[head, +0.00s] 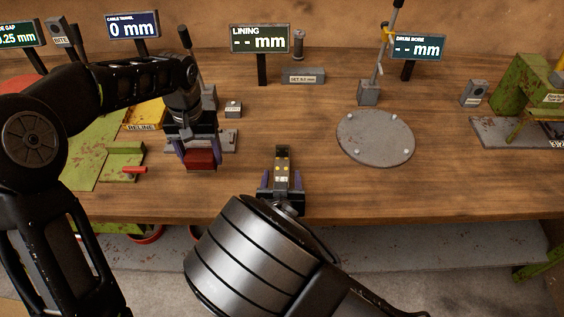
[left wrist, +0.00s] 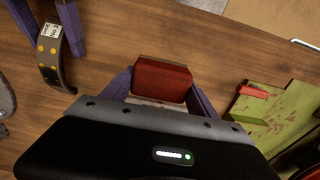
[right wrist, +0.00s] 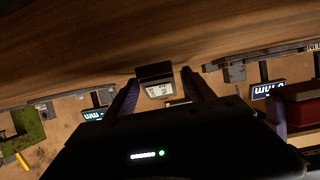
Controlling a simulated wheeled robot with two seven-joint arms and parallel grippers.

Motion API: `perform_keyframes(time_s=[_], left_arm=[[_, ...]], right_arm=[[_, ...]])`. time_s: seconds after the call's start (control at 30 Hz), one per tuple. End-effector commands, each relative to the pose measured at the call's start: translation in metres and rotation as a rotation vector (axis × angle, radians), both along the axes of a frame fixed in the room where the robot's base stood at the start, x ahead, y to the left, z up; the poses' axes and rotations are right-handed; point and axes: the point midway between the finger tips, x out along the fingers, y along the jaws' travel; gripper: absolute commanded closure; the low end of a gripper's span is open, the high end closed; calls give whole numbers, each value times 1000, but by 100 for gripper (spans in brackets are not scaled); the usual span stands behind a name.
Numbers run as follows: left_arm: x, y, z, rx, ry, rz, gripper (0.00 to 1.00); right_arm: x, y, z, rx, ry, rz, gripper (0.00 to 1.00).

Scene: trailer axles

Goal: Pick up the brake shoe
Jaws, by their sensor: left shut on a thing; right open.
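The brake shoe is a dark curved piece with yellow-orange dots and a white tag (head: 281,168), near the table's front. It shows at the upper left of the left wrist view (left wrist: 50,62) and end-on in the right wrist view (right wrist: 155,81). My right gripper (head: 281,186) is open, its purple fingers on either side of the shoe; I cannot tell whether they touch it. My left gripper (head: 198,152) is shut on a dark red block (head: 201,160), also seen in the left wrist view (left wrist: 162,80). The block hangs left of the shoe.
A grey plate (head: 228,142) lies behind the red block. A round grey disc (head: 375,138) lies to the right, and a green machine (head: 525,88) stands at far right. Green plates (head: 122,160) lie at left. The LINING display (head: 260,39) reads "-- mm". Wood right of the shoe is clear.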

Motion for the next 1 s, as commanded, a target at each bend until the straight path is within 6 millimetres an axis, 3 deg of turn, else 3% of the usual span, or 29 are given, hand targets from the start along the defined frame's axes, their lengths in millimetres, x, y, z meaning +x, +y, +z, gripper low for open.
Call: perform_keyframes(time_s=[0.37,1.0], left_arm=[[0,0,0,0,-1,0,76],[0,0,0,0,0,0,76]], right_arm=[[0,0,0,0,0,0,38],[0,0,0,0,-1,0,91]])
